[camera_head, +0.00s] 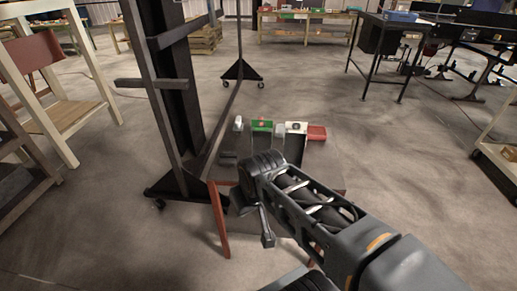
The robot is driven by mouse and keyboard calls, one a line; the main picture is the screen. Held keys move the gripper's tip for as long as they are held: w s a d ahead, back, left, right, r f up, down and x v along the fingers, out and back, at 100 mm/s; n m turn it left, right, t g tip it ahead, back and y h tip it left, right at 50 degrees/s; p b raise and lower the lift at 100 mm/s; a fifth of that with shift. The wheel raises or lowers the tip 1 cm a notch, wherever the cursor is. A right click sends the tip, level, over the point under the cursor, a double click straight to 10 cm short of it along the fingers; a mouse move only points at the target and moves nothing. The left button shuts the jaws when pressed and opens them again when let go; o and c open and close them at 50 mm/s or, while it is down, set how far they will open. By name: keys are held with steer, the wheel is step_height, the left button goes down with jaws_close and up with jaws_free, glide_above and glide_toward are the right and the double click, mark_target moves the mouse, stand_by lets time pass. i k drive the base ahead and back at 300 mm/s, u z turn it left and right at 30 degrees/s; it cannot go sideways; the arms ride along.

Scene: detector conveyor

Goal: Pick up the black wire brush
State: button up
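A small dark object (228,158) lies at the left edge of a low dark-topped table (323,172). It may be the black wire brush, but it is too small and dark to tell for certain. My arm reaches in from the lower right and covers much of the tabletop. The narrow dark part hanging below the arm's bend, in front of the table, looks like my gripper (267,239). Its fingers are not clear, so I cannot tell whether it is open or shut. The arm hides part of the table.
A green box (262,126), a white box (296,128), a red box (317,132) and a small white item (238,124) stand along the table's back edge. A tall dark wheeled frame (170,100) stands close on the left. Open floor (400,140) lies to the right.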

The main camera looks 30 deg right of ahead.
mark_target(228, 159)
steer(key=z, duration=0.35)
steer(key=i, duration=1.1)
steer(key=u, duration=0.25)
steer(key=k, duration=0.55)
steer(key=u, duration=1.85)
steer(key=i, duration=2)
steer(key=z, duration=3.7)
